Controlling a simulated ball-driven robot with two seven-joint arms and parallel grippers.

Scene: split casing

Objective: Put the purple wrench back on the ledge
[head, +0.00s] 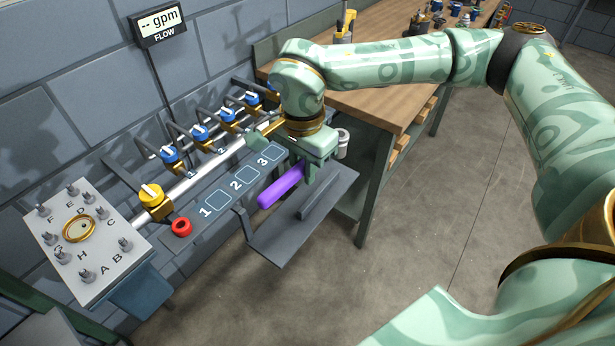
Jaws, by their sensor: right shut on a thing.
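The purple wrench (281,187) shows as a thick purple handle slanting down to the left. My right gripper (311,172) is shut on its upper right end, and the gripper hides the rest of the wrench. The wrench is above the inner side of a dark grey ledge (287,238), which juts out below the numbered panel and has a raised bar on it. I cannot tell whether the wrench touches the ledge. My left gripper is not in view.
A panel with squares marked 1, 2 and 3 (217,200) runs behind the ledge. A lettered bolt plate (85,243) is at left, a wooden bench (375,92) behind.

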